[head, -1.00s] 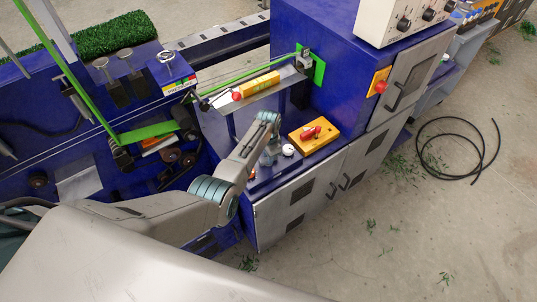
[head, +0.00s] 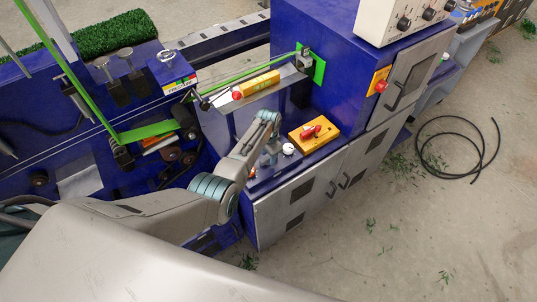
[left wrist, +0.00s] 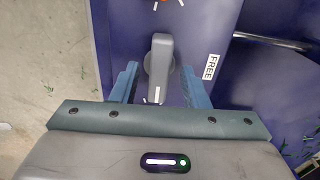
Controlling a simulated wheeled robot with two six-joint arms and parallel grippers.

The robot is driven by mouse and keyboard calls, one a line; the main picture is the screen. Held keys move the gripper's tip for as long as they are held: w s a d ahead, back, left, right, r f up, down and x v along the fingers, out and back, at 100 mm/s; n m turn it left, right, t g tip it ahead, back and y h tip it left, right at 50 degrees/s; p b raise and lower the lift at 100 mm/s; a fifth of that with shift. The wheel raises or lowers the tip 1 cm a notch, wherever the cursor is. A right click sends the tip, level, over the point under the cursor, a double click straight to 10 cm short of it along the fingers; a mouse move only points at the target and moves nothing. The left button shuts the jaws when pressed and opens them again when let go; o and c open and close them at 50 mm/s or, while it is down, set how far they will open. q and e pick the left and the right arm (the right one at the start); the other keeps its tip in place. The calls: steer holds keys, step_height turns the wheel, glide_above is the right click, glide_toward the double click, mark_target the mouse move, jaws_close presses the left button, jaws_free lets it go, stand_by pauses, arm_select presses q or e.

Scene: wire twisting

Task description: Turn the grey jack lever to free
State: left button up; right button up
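In the left wrist view the grey jack lever (left wrist: 161,68) stands on the blue panel, with a round grey hub partly showing behind it and a white mark near its lower end. My left gripper (left wrist: 160,86) is open, one blue finger on each side of the lever. Gaps show between the lever and both fingers. A white FREE label (left wrist: 210,67) is on the panel right of the lever. In the head view my left gripper (head: 268,155) is over the front shelf of the blue machine, small and partly hidden. I cannot make out the lever there. My right gripper is not in view.
A yellow box (head: 316,136) with a red part stands on the blue machine (head: 330,45) right of the gripper. A white knob (head: 289,149) is close by. A green strap (head: 147,131) runs at the left. A black hose (head: 458,178) lies on the floor.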

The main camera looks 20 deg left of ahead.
mark_target(268, 156)
arm_select(q)
steer(key=shift+r, duration=0.6)
step_height(268, 156, up, 10)
steer(key=b, duration=0.1)
steer(key=shift+f+b, duration=0.2)
steer(key=shift+b, duration=0.15)
